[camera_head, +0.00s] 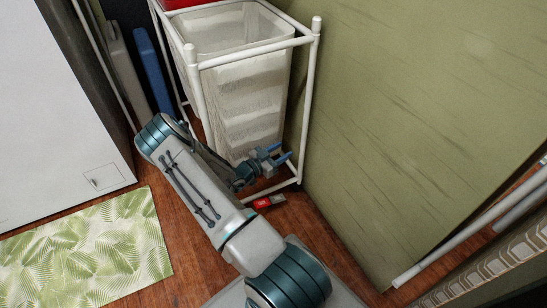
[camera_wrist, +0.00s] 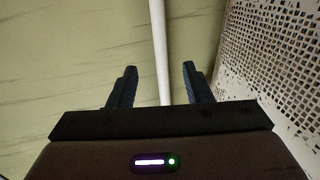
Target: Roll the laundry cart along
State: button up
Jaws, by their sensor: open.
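The laundry cart has a white tube frame (camera_head: 308,105) with pale mesh baskets (camera_head: 250,95) inside it. It stands against the green wall in the head view. My gripper (camera_head: 284,157) is at the cart's near right side, low down, close to the right front upright. In the wrist view, the open fingers (camera_wrist: 160,85) point at a white upright tube (camera_wrist: 160,45), which runs between them in the picture. I cannot tell whether either finger touches the tube. The perforated basket side (camera_wrist: 285,60) is right of the fingers.
A green wall (camera_head: 410,110) is close on the cart's right. A white cabinet (camera_head: 60,100) stands at left, with a leaf-pattern mat (camera_head: 85,250) before it. A small red object (camera_head: 267,201) lies by the cart's foot. A white pole (camera_head: 470,225) is at lower right.

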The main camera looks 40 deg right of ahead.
jog(key=d+b, duration=0.2)
jog(key=d, duration=0.8)
jog(key=shift+s, duration=0.15)
grip_shut()
dwell(1.0)
